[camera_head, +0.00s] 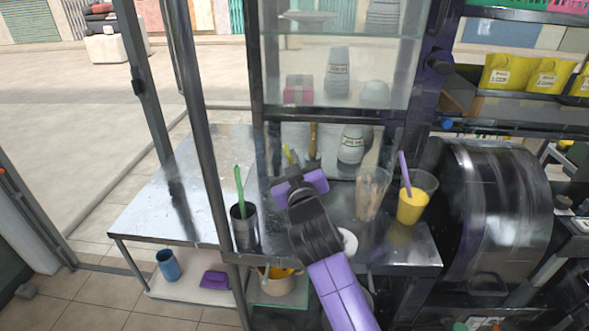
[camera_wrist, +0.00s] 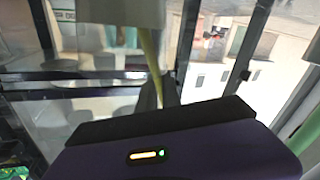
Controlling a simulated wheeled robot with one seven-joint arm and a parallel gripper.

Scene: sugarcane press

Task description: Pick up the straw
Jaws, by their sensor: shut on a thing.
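A yellow straw (camera_wrist: 151,55) stands up out of my gripper (camera_wrist: 157,98) in the wrist view. In the head view, my purple gripper (camera_head: 300,182) is over the metal counter, and a short yellow tip of the straw (camera_head: 287,152) shows just beyond it. The gripper is shut on the straw; its fingertips and the straw's lower part are mostly hidden. A green straw (camera_head: 239,185) leans in a dark metal cup (camera_head: 245,228) to the left. A purple straw (camera_head: 404,170) stands in a clear cup of yellow drink (camera_head: 411,207) to the right.
The counter (camera_head: 185,190) is bare at the left. Clear stacked cups (camera_head: 371,192) stand right of my gripper. A glass display case (camera_head: 340,60) rises behind. A large dark drum (camera_head: 497,205) is at the right. A dark post (camera_head: 195,130) stands at the front left.

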